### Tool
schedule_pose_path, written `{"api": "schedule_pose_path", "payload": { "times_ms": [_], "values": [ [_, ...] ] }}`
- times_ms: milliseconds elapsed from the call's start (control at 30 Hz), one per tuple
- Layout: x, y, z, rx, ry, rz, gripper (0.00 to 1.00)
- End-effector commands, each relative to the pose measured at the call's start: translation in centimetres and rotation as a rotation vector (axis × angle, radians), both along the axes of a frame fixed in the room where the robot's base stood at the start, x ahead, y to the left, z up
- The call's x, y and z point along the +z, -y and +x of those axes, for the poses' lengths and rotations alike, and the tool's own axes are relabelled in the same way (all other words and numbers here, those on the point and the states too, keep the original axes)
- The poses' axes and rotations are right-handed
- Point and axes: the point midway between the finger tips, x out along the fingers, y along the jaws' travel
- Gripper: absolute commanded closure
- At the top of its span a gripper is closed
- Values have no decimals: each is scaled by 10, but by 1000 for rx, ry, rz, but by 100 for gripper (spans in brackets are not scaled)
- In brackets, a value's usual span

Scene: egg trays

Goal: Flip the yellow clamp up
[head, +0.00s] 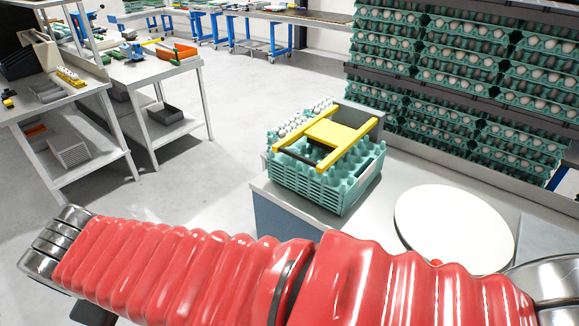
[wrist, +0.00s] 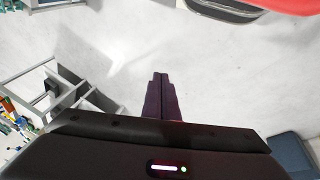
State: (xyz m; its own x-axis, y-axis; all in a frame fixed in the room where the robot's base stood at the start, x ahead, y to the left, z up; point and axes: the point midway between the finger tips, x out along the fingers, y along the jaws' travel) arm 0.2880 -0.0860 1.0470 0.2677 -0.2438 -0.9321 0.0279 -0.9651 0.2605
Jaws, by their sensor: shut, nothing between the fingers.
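The yellow clamp (head: 335,133) is a frame with two long bars and a wide plate between them. It lies across the top of a stack of teal egg trays (head: 318,187) on a grey-white worktop, with a dark bar under its near end. White eggs (head: 300,122) show in the tray beside it, at its back left. My gripper (wrist: 160,78) is shut and empty in the wrist view, with bare floor beyond its dark fingertips. It is well away from the clamp, which is not in the wrist view. My red-sleeved arm crosses the bottom of the head view.
A white round disc (head: 453,228) lies on the worktop right of the trays. A rack of stacked egg trays (head: 465,85) stands behind. Metal tables (head: 165,80) with tools stand at the left. Open floor (head: 220,150) lies between the tables and the worktop.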

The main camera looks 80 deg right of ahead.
Motion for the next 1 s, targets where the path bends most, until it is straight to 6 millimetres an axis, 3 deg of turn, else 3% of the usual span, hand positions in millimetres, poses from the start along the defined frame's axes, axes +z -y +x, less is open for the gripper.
{"api": "schedule_pose_path", "payload": {
  "times_ms": [200,500,1000],
  "values": [
    [-24,85,-25,15,-270,-228,100],
    [-33,189,-68,96,-662,-472,100],
    [-37,328,-116,390,-1287,-716,100]
  ]
}}
